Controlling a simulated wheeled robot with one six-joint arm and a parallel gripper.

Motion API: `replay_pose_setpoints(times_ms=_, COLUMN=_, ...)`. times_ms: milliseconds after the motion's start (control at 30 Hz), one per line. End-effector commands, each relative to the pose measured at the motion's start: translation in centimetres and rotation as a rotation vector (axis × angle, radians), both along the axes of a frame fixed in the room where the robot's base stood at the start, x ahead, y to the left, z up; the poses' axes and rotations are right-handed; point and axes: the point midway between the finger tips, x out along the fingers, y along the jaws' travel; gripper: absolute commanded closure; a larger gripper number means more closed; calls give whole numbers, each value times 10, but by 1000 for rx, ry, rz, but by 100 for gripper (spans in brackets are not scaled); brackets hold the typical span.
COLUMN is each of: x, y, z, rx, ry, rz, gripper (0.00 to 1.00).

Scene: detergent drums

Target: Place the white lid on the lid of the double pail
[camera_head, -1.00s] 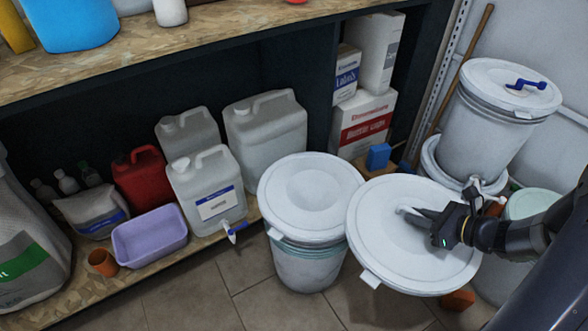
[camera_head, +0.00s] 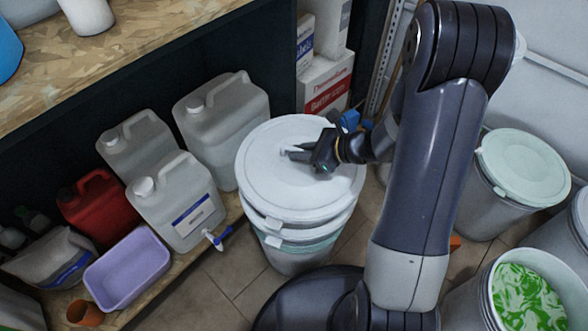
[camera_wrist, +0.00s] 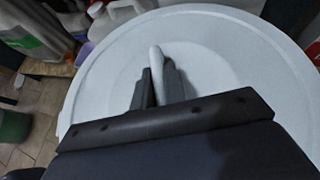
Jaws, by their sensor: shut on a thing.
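My gripper (camera_head: 297,152) is shut on the handle of the round white lid (camera_head: 262,178). In the wrist view the handle stands between the two fingers (camera_wrist: 158,84), and the white lid (camera_wrist: 235,50) fills most of the picture. The held lid is over the double pail (camera_head: 292,262), a white pail with a teal band. The lower edge of the pail's own lid (camera_head: 300,233) shows beneath the held lid, and the rest of it is hidden. The two lids look close together and nearly lined up. I cannot tell whether they touch.
White jerrycans (camera_head: 178,200), a red can (camera_head: 98,205) and a lilac tub (camera_head: 128,268) stand on the low shelf at left. A pale green-lidded pail (camera_head: 520,165) and an open pail with green-and-white contents (camera_head: 525,295) are at right. Boxes (camera_head: 325,85) stand behind.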

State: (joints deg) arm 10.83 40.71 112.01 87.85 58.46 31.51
Motion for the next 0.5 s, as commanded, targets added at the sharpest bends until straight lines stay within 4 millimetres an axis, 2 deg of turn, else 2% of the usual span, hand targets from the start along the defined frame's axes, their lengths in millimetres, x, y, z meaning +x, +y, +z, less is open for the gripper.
replay_pose_setpoints(times_ms=33, x=0, y=0, z=-13, rx=1, ry=3, rz=-1, gripper=100)
replay_pose_setpoints(times_ms=267, x=0, y=0, z=-30, rx=1, ry=0, rz=0, gripper=100)
replay_pose_setpoints(times_ms=500, x=0, y=0, z=-62, rx=1, ry=0, rz=0, gripper=100)
